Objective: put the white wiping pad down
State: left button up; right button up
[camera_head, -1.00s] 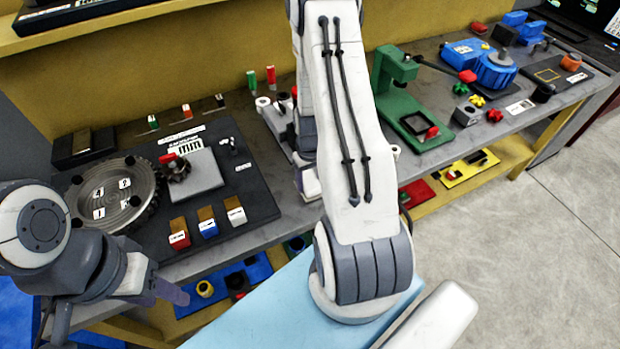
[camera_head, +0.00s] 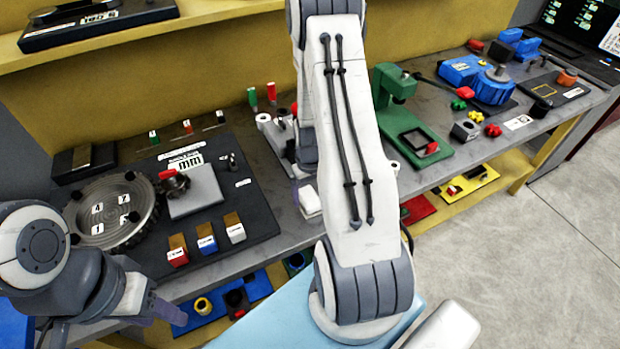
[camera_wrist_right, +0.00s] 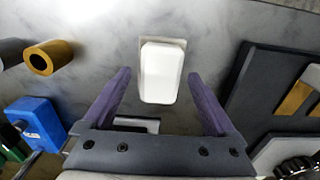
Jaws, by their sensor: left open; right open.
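The white wiping pad (camera_wrist_right: 160,72) lies on the grey bench top in the right wrist view, with a thin pale border showing around its far end. It also shows in the head view (camera_head: 309,203), beside my right arm near the bench's front edge. My right gripper (camera_wrist_right: 158,80) is open, its purple fingers on either side of the pad's near part, with gaps on both sides. In the head view my right arm hides most of this gripper. My left gripper (camera_head: 160,312) is at the lower left, in front of the bench and away from the pad; its fingers are only partly visible.
A dark panel with a round grey plate (camera_head: 112,212) and small coloured blocks (camera_head: 206,240) lies left of the pad. A green stand (camera_head: 408,125) is to the right. In the right wrist view a brass cylinder (camera_wrist_right: 48,57) and blue block (camera_wrist_right: 37,122) stand left.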

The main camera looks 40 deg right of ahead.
aim_at(310, 197)
notch_tip(310, 197, up, 10)
jog(key=r+b, duration=0.1)
jog(key=b, duration=0.1)
jog(key=w+a+r+n, duration=0.1)
jog(key=a+r+n, duration=0.15)
jog(key=a, duration=0.75)
jog(key=s+a+r+n, duration=0.3)
jog(key=a+r, duration=0.2)
jog(key=a, duration=0.6)
jog(key=s+a+r+n, duration=0.1)
jog(key=s+a+n, duration=0.1)
jog(key=s+a, duration=0.3)
jog(key=s+a+r+n+y, duration=0.1)
jog(key=s+a+r+n, duration=0.1)
jog(key=s+a, duration=0.3)
jog(key=s, duration=0.4)
jog(key=shift+s+r, duration=0.15)
